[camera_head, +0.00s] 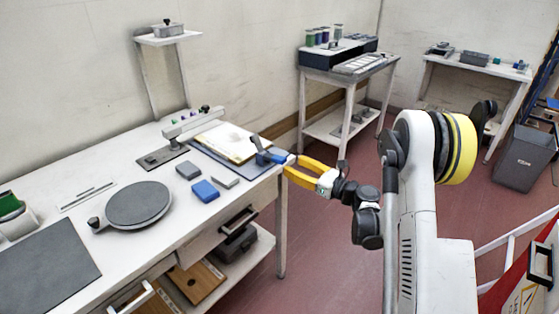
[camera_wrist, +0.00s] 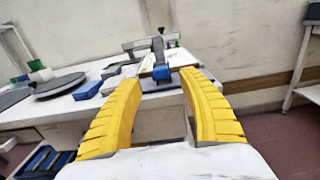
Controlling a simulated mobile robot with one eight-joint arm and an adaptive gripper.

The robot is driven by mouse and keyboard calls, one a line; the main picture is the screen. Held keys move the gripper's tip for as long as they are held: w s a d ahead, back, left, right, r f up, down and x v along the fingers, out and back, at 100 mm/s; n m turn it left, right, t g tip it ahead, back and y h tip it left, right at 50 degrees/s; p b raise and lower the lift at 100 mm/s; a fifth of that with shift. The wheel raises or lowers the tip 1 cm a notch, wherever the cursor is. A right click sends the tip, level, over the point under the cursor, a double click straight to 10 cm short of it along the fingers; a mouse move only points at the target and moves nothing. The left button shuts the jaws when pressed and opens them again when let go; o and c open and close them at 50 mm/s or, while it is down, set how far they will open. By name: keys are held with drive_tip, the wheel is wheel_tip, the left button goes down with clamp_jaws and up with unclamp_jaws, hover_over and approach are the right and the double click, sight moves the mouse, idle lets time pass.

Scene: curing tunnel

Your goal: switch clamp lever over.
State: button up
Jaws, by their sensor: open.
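The clamp at the table's right edge has a blue body (camera_head: 274,156) and a dark grey lever (camera_head: 257,142) that stands up, leaning a little left. In the wrist view the lever (camera_wrist: 158,48) rises nearly upright above the blue body (camera_wrist: 161,73), beyond the fingertips. My gripper (camera_head: 290,165) is open, with yellow ribbed fingers, just right of the clamp at the table edge. In the wrist view my gripper (camera_wrist: 161,79) has nothing held between its fingers. The clamp lies in line with the gap; I cannot tell whether a finger touches its body.
A clipboard with paper (camera_head: 226,142) lies left of and behind the clamp. Blue (camera_head: 205,191) and grey (camera_head: 188,172) blocks and a round dark plate (camera_head: 139,205) are further left on the white table (camera_head: 150,257). Open floor (camera_head: 335,245) lies right of the table.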

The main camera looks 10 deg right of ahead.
sight(285, 161)
drive_tip(key=b+x, duration=0.1)
drive_tip(key=x, duration=0.6)
drive_tip(key=shift+b, duration=0.4)
drive_tip(key=shift+c, duration=0.2)
clamp_jaws()
